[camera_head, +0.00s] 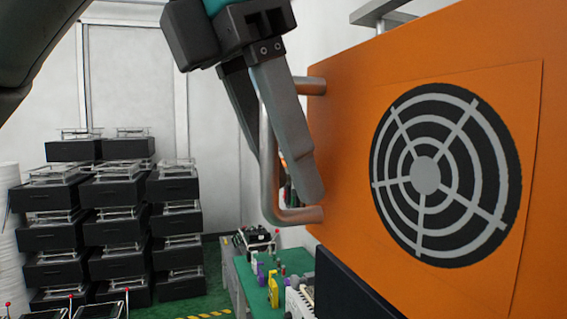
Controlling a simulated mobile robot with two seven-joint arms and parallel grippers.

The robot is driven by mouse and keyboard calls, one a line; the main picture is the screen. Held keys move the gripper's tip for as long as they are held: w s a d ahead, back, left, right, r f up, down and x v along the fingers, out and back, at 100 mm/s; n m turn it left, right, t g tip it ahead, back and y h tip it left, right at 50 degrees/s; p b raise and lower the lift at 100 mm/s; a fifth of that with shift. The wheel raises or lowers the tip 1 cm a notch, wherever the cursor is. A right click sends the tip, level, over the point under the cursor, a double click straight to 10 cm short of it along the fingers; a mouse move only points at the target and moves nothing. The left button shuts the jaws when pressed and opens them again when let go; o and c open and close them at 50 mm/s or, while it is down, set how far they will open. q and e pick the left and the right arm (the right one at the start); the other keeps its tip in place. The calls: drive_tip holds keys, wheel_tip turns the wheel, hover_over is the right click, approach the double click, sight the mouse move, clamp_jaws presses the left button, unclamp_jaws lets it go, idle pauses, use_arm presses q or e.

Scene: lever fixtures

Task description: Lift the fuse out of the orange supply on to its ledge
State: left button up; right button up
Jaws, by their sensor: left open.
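The orange supply (345,120) fills the right side of the head view, with a round black and grey fan grille (425,175) on its face. A grey U-shaped handle (270,205) sticks out from its left edge. My left gripper (291,180) comes down from the top with its jaws open. Its fingers overlap the handle in the picture, one finger in front of the bar; I cannot tell whether they touch it. I cannot make out the fuse or its ledge. My right gripper is not in view.
A grey bracket (380,12) sits on top of the supply. Below is a green bench (255,287) with small coloured parts. Stacks of black boxes (105,220) stand at the left, before a pale wall (125,90). The green floor has a yellow-black stripe.

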use_arm(q)
drive_tip(key=shift+f, duration=0.15)
drive_tip(key=shift+c, duration=0.2)
clamp_jaws()
idle(1.2)
